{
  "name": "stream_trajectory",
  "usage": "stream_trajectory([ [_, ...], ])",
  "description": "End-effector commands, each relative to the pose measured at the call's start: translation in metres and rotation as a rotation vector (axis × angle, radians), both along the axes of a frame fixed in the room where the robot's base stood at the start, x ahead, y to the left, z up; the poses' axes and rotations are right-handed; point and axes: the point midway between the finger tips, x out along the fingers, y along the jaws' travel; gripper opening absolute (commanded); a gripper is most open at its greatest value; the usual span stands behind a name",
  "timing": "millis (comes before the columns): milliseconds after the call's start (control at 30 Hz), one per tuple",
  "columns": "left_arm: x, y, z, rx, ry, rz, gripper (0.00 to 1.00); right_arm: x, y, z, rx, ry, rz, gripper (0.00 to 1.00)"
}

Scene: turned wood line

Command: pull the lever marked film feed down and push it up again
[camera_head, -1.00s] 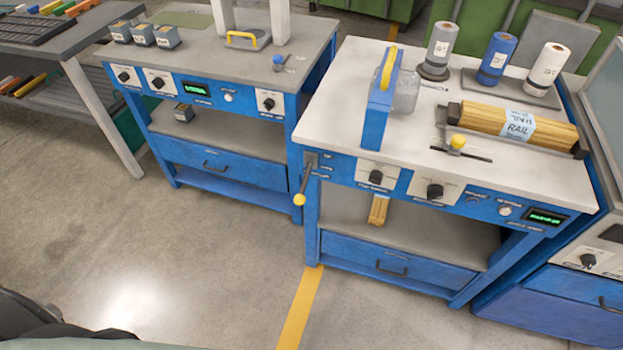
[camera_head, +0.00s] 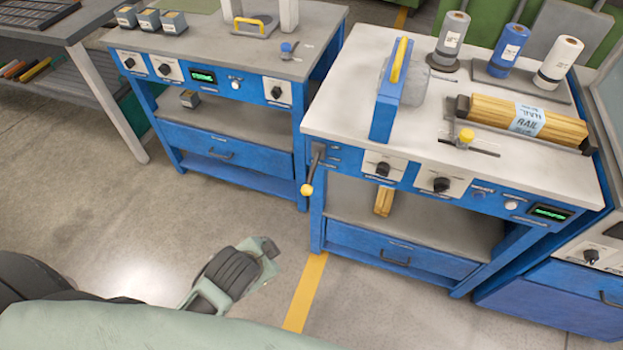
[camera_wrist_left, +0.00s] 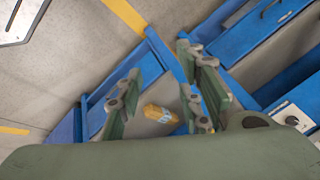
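A lever with a yellow knob (camera_head: 307,190) is mounted at the front left corner of the right workbench. In the head view its dark arm runs from a grey plate down to the knob. The small labels beside it are too small to read. My left gripper (camera_head: 268,250) has come in low in the head view, left of and below the knob, apart from it. In the left wrist view the two fingers of this gripper (camera_wrist_left: 160,98) stand apart with nothing held. I cannot make out the lever in that view. My right gripper is not in view.
The right workbench (camera_head: 345,103) carries a blue frame (camera_head: 391,95), film rolls (camera_head: 507,50) and a wrapped wood bundle (camera_head: 525,119). A wood bundle (camera_head: 383,202) lies on its shelf and shows in the wrist view (camera_wrist_left: 160,113). The floor before the left workbench (camera_head: 290,68) is free.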

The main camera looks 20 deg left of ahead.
Motion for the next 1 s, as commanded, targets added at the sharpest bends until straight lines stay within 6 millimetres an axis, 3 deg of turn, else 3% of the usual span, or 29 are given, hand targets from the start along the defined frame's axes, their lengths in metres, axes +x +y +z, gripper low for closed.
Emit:
stream_trajectory([
  [100, 0.036, 0.002, 0.024, 0.191, -0.11, -0.251, 0.34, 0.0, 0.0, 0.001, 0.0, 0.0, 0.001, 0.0],
  [333, 0.11, -0.006, 0.054, 0.728, -0.316, -0.839, 0.34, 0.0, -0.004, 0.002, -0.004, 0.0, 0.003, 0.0],
  [500, 0.153, -0.019, 0.06, 1.266, -0.422, -1.343, 0.34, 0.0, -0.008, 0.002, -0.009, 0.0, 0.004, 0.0],
  [600, 0.164, -0.024, 0.056, 1.502, -0.447, -1.552, 0.34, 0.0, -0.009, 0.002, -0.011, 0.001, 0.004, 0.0],
  [767, 0.17, -0.026, 0.05, 1.691, -0.459, -1.715, 0.34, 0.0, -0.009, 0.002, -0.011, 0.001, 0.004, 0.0],
  [1000, 0.194, -0.033, 0.04, 1.712, -0.463, -1.732, 0.34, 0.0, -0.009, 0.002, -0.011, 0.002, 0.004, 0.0],
])
